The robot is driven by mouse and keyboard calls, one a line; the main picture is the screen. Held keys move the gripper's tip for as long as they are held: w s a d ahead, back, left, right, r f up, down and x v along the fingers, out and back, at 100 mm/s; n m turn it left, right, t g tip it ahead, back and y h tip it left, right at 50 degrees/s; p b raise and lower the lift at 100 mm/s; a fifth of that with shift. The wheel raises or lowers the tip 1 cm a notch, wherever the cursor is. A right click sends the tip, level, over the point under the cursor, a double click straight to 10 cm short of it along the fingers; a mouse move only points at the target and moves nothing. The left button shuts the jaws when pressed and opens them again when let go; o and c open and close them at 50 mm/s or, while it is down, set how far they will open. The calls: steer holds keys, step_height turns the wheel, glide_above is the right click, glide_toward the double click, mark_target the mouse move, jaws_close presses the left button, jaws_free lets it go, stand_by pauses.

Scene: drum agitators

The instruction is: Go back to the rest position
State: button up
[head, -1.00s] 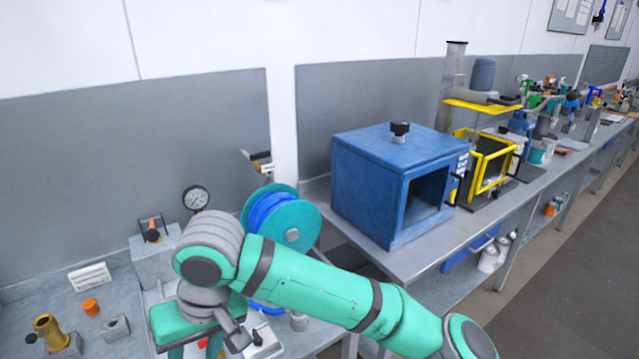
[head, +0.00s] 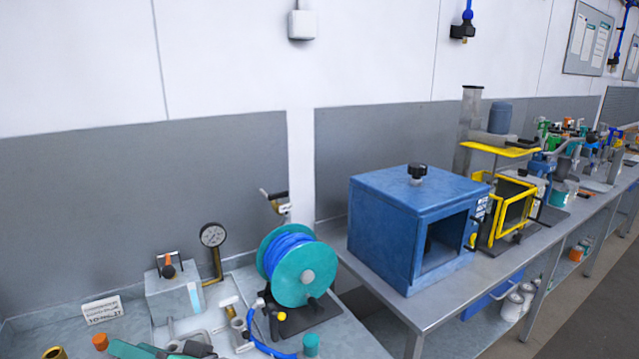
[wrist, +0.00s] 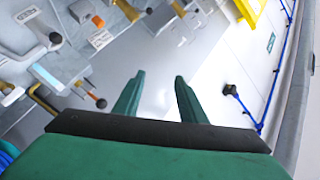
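My gripper (wrist: 158,80) shows in the wrist view as two green fingers with a clear gap between them. It is open, nothing is between the fingers, and they touch nothing that I can see. A pale surface lies beyond the fingertips. In the head view the green arm no longer crosses the scene. A green piece shows at the bottom left edge, and I cannot tell if it is part of my arm.
A hose reel (head: 300,270) with blue hose stands on the left bench, near a pressure gauge (head: 213,235) and a grey box (head: 174,292). A blue cabinet (head: 395,205) and a yellow-framed unit (head: 513,210) stand on the right bench. A wall fitting (wrist: 230,89) shows in the wrist view.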

steer(key=s+d+f+m+t+h, duration=0.2)
steer(key=d+f+m+t+h, duration=1)
steer(key=d+f, duration=0.75)
steer(key=s+d+f+n+h, duration=0.1)
steer(key=s+d+f+n, duration=0.1)
steer(key=s, duration=0.6)
steer(key=s+d+f+n+h, duration=0.2)
steer(key=s+d+f+n, duration=0.1)
steer(key=s+d, duration=0.4)
steer(key=s+d+f+n+g+h, duration=0.1)
steer(key=s+d+f, duration=0.3)
steer(key=s, duration=0.7)
steer(key=shift+d+n, duration=0.6)
steer(key=shift+n, duration=0.1)
steer(key=shift+w+f, duration=0.1)
